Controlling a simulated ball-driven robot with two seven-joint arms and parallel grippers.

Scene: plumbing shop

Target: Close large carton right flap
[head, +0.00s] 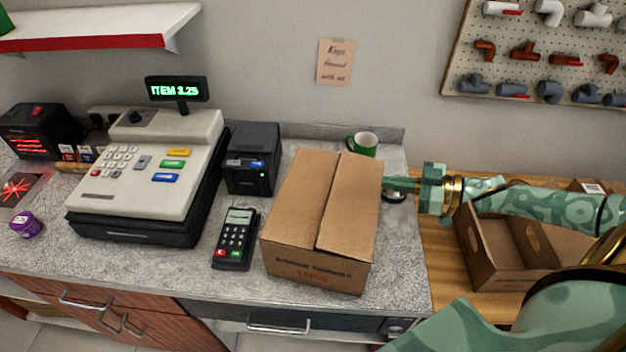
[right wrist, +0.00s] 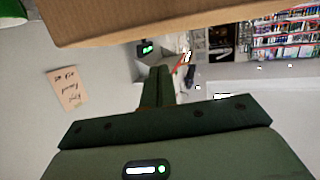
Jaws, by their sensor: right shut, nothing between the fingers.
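The large brown carton (head: 318,270) stands on the grey counter. Its right flap (head: 350,205) lies across the right half of the top, and its left flap (head: 303,190) covers the left half. The two meet along a seam, and whether the right one is fully flat is hard to tell. My right gripper (head: 388,186) is shut and empty at the carton's right side, near the top edge. In the right wrist view its fingers (right wrist: 158,86) are together, with brown cardboard (right wrist: 170,20) above them. My left gripper is out of view.
A green mug (head: 362,144) stands behind the carton. A card terminal (head: 235,238), a small black printer (head: 252,160) and a cash register (head: 148,175) are to its left. An open cardboard tray (head: 500,250) sits on the wooden surface at right, under my right arm.

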